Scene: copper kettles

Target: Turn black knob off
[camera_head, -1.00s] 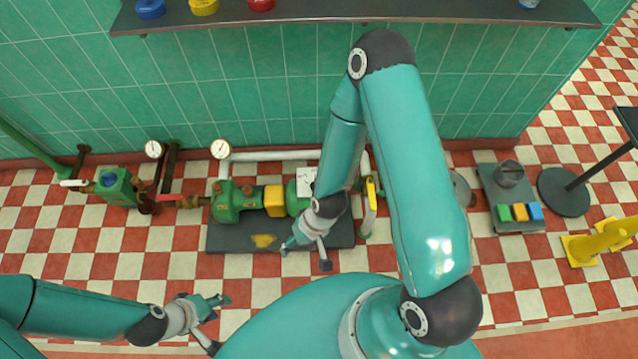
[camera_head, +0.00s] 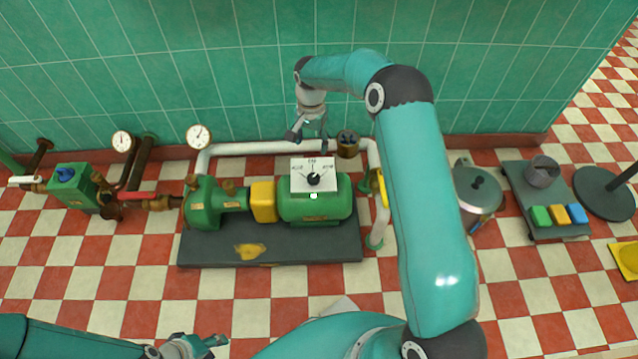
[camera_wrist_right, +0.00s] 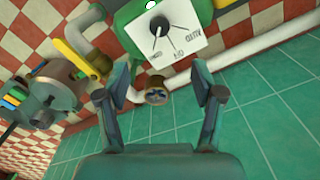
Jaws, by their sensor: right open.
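The black knob (camera_head: 313,179) sits on a white panel (camera_head: 300,164) with printed markings, on top of the green motor (camera_head: 330,207). In the right wrist view the knob (camera_wrist_right: 159,26) shows near the top, with its pointer toward the lettering on the panel (camera_wrist_right: 180,38); the lettering is small. My right gripper (camera_head: 309,135) is just behind the panel, above the white pipe, apart from the knob. In the right wrist view its two fingers (camera_wrist_right: 160,98) are spread and empty. My left gripper (camera_head: 207,345) is at the bottom edge, partly cut off, with its fingers apart.
A brass valve (camera_head: 348,143) stands close to my right gripper. A yellow lever (camera_head: 382,188) is right of the motor. A lidded pot (camera_head: 477,190) and a plate with colored buttons (camera_head: 560,214) stand further right. The tiled wall rises close behind the pipe (camera_head: 260,148).

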